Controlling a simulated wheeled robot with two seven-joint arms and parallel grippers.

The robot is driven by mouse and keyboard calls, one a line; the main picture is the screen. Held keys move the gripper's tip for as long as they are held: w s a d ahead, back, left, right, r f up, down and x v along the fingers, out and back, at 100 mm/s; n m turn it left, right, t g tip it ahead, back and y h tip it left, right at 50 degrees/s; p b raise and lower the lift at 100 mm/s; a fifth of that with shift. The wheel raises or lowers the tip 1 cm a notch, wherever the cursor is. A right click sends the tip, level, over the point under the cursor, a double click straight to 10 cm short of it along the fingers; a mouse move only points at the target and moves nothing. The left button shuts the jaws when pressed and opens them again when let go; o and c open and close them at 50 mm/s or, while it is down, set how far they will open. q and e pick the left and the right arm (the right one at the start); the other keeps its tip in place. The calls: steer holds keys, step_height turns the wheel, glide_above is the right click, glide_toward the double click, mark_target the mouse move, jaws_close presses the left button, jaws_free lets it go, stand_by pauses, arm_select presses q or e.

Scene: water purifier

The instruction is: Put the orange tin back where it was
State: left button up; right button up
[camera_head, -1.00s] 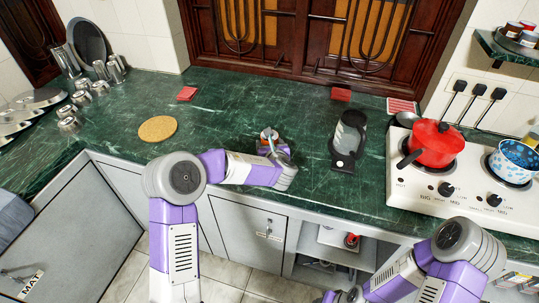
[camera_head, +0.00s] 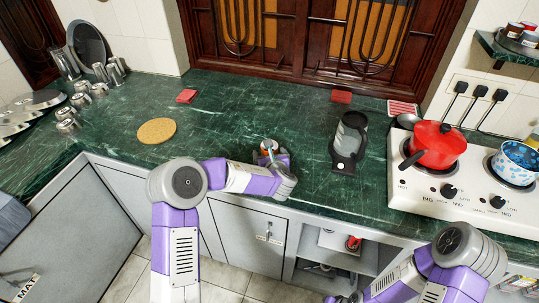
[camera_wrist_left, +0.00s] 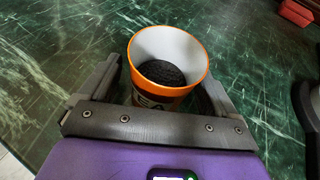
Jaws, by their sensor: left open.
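The orange tin (camera_wrist_left: 168,68) is open-topped, with an orange rim, white inside and dark contents. In the left wrist view it stands between the fingers of my left gripper (camera_wrist_left: 160,90), with a visible gap at the left finger; contact at the right finger is hard to tell. In the head view the tin (camera_head: 268,146) is small and partly hidden by my left gripper (camera_head: 270,152), over the green counter near its front edge. My left gripper is open around it. My right arm shows at the lower right, its gripper out of frame.
A dark blender-like appliance (camera_head: 348,142) stands to the right of the tin. A round cork mat (camera_head: 157,131) lies to the left. The white stove (camera_head: 450,190) with a red pot (camera_head: 437,145) is farther right.

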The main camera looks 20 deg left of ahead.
arm_select(q)
steer(key=shift+r, duration=0.2)
steer(key=p+v, duration=0.2)
steer(key=v, duration=1)
